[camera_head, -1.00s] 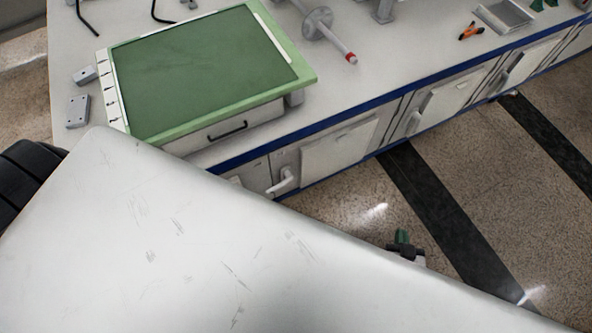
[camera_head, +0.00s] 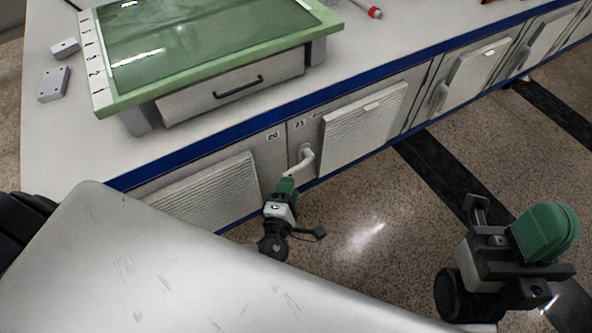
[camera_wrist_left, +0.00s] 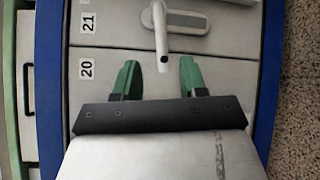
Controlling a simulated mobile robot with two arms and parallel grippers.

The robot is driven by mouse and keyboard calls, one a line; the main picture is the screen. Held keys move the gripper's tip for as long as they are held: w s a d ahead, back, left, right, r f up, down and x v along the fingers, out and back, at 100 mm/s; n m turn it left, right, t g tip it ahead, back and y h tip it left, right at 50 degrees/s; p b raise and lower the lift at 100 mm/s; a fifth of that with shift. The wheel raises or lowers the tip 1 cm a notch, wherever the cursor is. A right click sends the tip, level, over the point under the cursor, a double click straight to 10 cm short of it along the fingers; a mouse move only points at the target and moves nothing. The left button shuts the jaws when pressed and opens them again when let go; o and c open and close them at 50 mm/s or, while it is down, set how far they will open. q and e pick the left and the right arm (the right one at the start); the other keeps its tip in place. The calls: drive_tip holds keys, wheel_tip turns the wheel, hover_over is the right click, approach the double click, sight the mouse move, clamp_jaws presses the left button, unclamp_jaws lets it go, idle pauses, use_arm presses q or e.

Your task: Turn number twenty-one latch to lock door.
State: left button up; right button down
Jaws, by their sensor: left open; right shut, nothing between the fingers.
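The door labelled 21 (camera_head: 312,130) is in the cabinet front, to the right of the door labelled 20 (camera_head: 270,160). Its pale latch handle (camera_head: 303,158) slants down and left toward my left gripper (camera_head: 285,184). In the left wrist view the latch (camera_wrist_left: 160,30) has a round base and a bar whose end lies just beyond and between the fingertips. My left gripper (camera_wrist_left: 158,65) is open, its green fingers on either side of the bar's line, with nothing held. My right gripper (camera_head: 547,235) is shut and empty over the floor at lower right.
A green-topped unit with a drawer (camera_head: 235,90) stands on the blue-edged bench (camera_head: 215,135). Grey blocks (camera_head: 53,84) lie at its left. More cabinet doors with handles (camera_head: 440,97) run right. The speckled floor (camera_head: 400,215) is open in front.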

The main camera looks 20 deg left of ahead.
sight(295, 171)
use_arm(q)
drive_tip(key=shift+w+a+f+b, duration=0.15)
drive_tip(key=shift+w+b, duration=0.2)
drive_tip(key=shift+w, duration=0.85)
drive_tip(key=shift+w+a+b, duration=0.2)
drive_tip(key=shift+w+b, duration=0.15)
drive_tip(key=shift+w, duration=0.9)
drive_tip(key=shift+w+a+f+b, duration=0.15)
drive_tip(key=shift+w+b, duration=0.2)
drive_tip(key=shift+w, duration=0.85)
clamp_jaws()
